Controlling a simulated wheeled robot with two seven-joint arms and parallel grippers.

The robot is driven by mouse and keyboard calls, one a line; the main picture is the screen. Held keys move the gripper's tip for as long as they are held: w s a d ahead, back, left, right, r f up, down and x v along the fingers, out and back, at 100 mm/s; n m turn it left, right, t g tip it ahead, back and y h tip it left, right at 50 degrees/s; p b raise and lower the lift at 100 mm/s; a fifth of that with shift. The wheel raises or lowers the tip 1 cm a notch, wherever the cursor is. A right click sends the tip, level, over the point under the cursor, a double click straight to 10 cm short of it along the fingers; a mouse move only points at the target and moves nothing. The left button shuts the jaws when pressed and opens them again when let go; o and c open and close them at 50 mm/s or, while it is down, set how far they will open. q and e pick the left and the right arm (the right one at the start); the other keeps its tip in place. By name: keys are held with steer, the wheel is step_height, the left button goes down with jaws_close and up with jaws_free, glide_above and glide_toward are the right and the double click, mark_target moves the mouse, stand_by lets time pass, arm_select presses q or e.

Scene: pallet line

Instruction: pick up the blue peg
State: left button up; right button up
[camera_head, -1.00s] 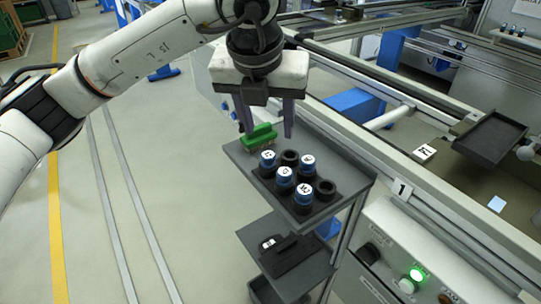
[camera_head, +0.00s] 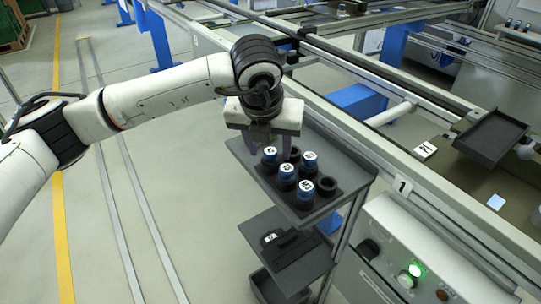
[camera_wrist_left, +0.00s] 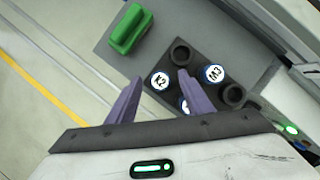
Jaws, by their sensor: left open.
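Several blue pegs with white lettered tops stand upright in black round holders on the top shelf of a grey cart. One blue peg (camera_head: 270,156) is at the left of the group, and others are to its right and in front. My left gripper (camera_head: 270,147) points down over the back left of the group, open and empty. In the left wrist view, the peg marked K2 (camera_wrist_left: 160,81) shows between the two purple fingers (camera_wrist_left: 158,77). The peg marked M3 (camera_wrist_left: 214,74) is right of the right finger. That finger partly hides a third peg. My right gripper is not in view.
A green block (camera_wrist_left: 131,29) lies on the shelf behind the pegs. Some black holders (camera_wrist_left: 181,53) are empty. The conveyor frame (camera_head: 345,135) runs close along the cart's right side. A control box with a lit green button (camera_head: 415,269) stands at the front right.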

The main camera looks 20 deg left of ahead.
arm_select(q)
steer(key=shift+c, duration=0.2)
steer(key=c, duration=1.1)
steer(key=shift+r, duration=0.1)
